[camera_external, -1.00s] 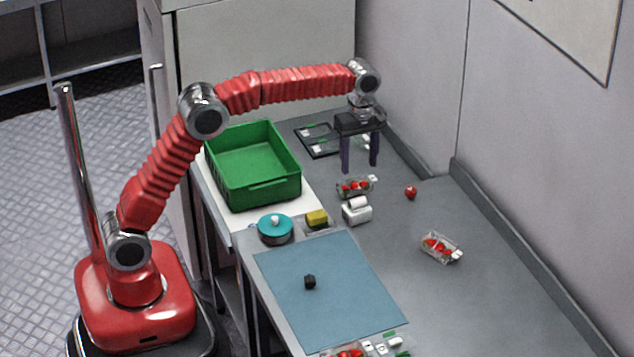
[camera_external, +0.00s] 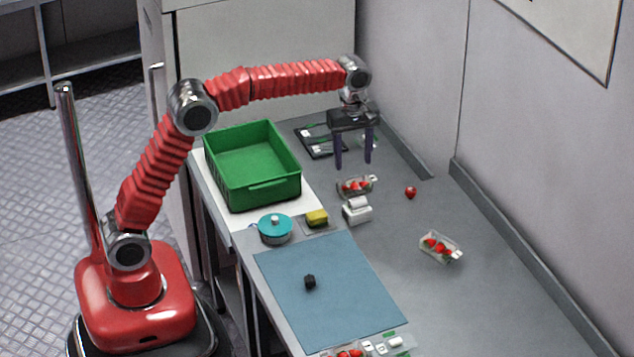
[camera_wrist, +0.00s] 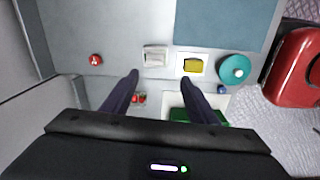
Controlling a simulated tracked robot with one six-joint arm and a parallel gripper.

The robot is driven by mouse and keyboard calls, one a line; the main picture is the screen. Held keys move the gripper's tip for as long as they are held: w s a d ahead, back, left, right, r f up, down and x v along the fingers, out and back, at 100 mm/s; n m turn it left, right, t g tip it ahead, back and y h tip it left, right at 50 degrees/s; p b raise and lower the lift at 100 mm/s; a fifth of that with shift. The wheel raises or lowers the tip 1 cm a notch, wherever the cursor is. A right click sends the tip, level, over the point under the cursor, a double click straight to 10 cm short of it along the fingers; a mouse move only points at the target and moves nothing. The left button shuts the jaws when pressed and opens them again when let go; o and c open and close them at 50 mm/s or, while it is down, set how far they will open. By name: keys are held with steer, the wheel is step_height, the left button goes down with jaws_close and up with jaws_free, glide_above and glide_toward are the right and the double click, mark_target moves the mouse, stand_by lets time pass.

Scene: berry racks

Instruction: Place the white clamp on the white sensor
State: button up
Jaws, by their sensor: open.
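My gripper (camera_external: 353,163) is open and empty, fingers pointing down above the far part of the bench; it also shows in the wrist view (camera_wrist: 159,76). I cannot identify the white clamp or the white sensor for certain. Small white pieces with green marks lie in a flat black tray (camera_external: 308,139) behind the gripper, partly hidden. Other small white pieces (camera_external: 381,348) lie at the front edge of the external view, beside red berries. A larger white device (camera_external: 357,212) stands mid-bench, in front of the gripper; the wrist view shows it beyond the fingertips (camera_wrist: 155,55).
A green crate (camera_external: 279,190) stands left of the gripper. A berry punnet (camera_external: 348,190) is close in front. A teal round container (camera_external: 275,231), a yellow block (camera_external: 317,217), a loose red fruit (camera_external: 410,192) and another punnet (camera_external: 428,253) stand around.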

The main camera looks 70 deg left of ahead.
steer(key=s+r+m+t, duration=0.1)
steer(key=s+r+m, duration=0.25)
steer(key=s, duration=0.55)
steer(key=s+r+m+t, duration=0.2)
steer(key=s+m, duration=0.3)
steer(key=s, duration=0.4)
steer(key=s+f+m+t, duration=0.1)
steer(key=s+f+m, duration=0.2)
steer(key=s, duration=0.5)
steer(key=s+f+m+t, duration=0.1)
steer(key=s+f+m, duration=0.3)
steer(key=s, duration=0.5)
steer(key=shift+m, duration=0.75)
steer(key=shift+f, duration=0.1)
